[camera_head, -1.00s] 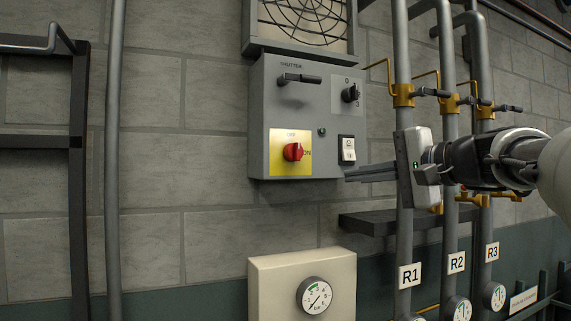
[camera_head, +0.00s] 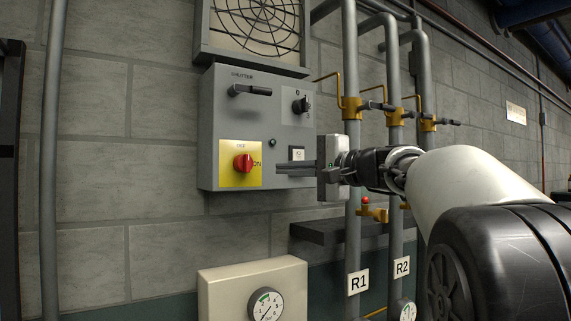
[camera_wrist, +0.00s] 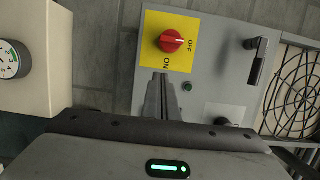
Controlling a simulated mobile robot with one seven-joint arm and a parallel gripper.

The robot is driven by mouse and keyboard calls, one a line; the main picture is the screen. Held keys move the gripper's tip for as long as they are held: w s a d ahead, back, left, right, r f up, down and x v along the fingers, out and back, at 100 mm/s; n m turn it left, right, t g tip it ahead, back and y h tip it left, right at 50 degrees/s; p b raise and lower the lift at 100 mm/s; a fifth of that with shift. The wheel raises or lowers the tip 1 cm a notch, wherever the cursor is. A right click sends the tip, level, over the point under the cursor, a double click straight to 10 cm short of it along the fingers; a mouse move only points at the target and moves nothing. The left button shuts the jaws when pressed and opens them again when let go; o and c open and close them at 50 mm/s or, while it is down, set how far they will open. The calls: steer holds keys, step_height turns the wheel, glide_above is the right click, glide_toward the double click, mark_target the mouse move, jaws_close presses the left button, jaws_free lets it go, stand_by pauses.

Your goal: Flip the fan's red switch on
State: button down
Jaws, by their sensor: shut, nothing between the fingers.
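The red switch (camera_head: 243,163) is a round knob on a yellow plate (camera_head: 229,179) at the lower left of the grey fan panel (camera_head: 225,110). In the wrist view the red switch (camera_wrist: 171,41) has a pale mark that points toward OFF; the ON label is on the side facing my fingers. My gripper (camera_head: 278,170) is shut and empty, reaching in from the right. Its fingertips (camera_wrist: 160,78) show just short of the ON label in the wrist view, apart from the knob. Their exact distance from the panel face is unclear.
A shutter handle (camera_head: 250,90), a black rotary knob (camera_head: 301,105) and a small green lamp (camera_head: 272,142) are on the panel. A white rocker switch (camera_head: 297,153) is partly hidden by my fingers. Pipes (camera_head: 352,220) stand at right; a gauge box (camera_head: 210,298) is below.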

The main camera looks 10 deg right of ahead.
mark_target(245, 163)
steer(key=a, duration=0.5)
steer(key=shift+w+a+p, duration=0.2)
steer(key=shift+w+p, duration=0.15)
steer(key=shift+p, duration=0.05)
